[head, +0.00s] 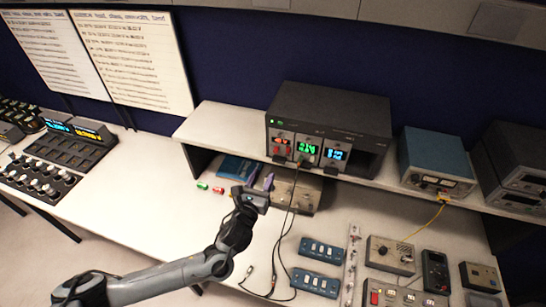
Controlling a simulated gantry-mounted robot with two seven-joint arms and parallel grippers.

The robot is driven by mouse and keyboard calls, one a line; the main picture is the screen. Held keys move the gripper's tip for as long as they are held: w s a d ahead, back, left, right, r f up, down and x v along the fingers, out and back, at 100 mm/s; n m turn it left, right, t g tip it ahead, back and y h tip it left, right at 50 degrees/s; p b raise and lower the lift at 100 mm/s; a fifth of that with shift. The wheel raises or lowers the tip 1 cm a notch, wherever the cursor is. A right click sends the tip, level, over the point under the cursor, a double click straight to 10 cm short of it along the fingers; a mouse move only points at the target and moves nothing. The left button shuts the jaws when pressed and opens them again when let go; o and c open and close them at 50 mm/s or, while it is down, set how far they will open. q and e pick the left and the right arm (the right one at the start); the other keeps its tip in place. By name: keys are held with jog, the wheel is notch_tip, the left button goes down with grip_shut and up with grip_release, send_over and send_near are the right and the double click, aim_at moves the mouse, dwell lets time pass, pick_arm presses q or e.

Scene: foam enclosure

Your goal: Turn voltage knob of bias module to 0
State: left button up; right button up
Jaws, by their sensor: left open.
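A dark rack unit (330,108) stands on the raised shelf, holding several plug-in modules. The left module has a red display (282,141), the middle one a green display (307,146), and the right one a blue display (335,154). I cannot tell which is the bias module, and its voltage knob is too small to make out. My left gripper (258,189) is open, in front of and below the rack's modules, apart from them and near a beige box (297,190) under the shelf. My right gripper is not in view.
Dark cables (276,245) hang from the modules to the bench. Blue switch boxes (318,282) and a beige instrument (391,254) lie at lower right. A blue instrument (435,163) stands right of the rack. The white bench top (150,215) is mostly clear at left.

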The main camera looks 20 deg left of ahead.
aim_at(275, 152)
pick_arm(q)
jog(key=w, duration=0.3)
jog(key=w+p, duration=0.1)
jog(key=w, duration=0.6)
jog(key=shift+d, duration=0.35)
jog(key=shift+c, duration=0.4)
grip_shut()
